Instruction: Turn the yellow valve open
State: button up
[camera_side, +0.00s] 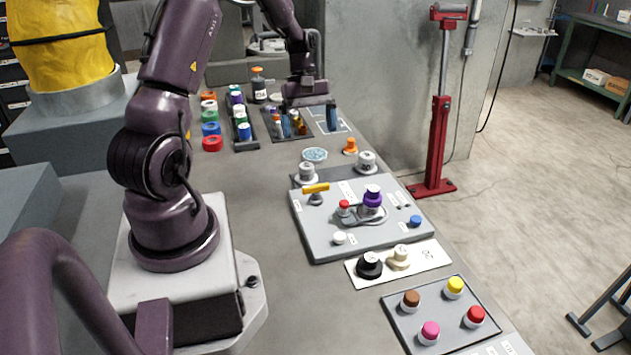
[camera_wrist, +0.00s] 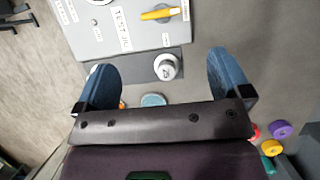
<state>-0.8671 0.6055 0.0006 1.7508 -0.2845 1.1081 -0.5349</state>
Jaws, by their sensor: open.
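The yellow valve (camera_side: 316,188) is a bar-shaped handle on a short grey stem, at the far left corner of the grey test panel (camera_side: 325,240). In the side view the handle lies roughly left to right. In the wrist view the yellow valve (camera_wrist: 161,13) shows at the top edge, beyond my fingers. My gripper (camera_side: 309,118) is open, with two blue fingers spread wide, above the dark bottle tray at the far end of the bench. It is well apart from the valve.
A white-grey knob (camera_side: 307,172) stands just behind the valve, and a blue dish (camera_side: 315,155) lies between it and my gripper. A purple-topped knob (camera_side: 372,196) and a red button (camera_side: 344,205) are right of the valve. Colored caps (camera_side: 211,128) stand left of my gripper.

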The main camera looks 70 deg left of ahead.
aim_at(316, 185)
jog(key=x, duration=1.2)
jog(key=shift+d+f, duration=0.15)
jog(key=shift+f, duration=0.25)
jog(key=c, duration=0.9)
jog(key=shift+c, duration=0.2)
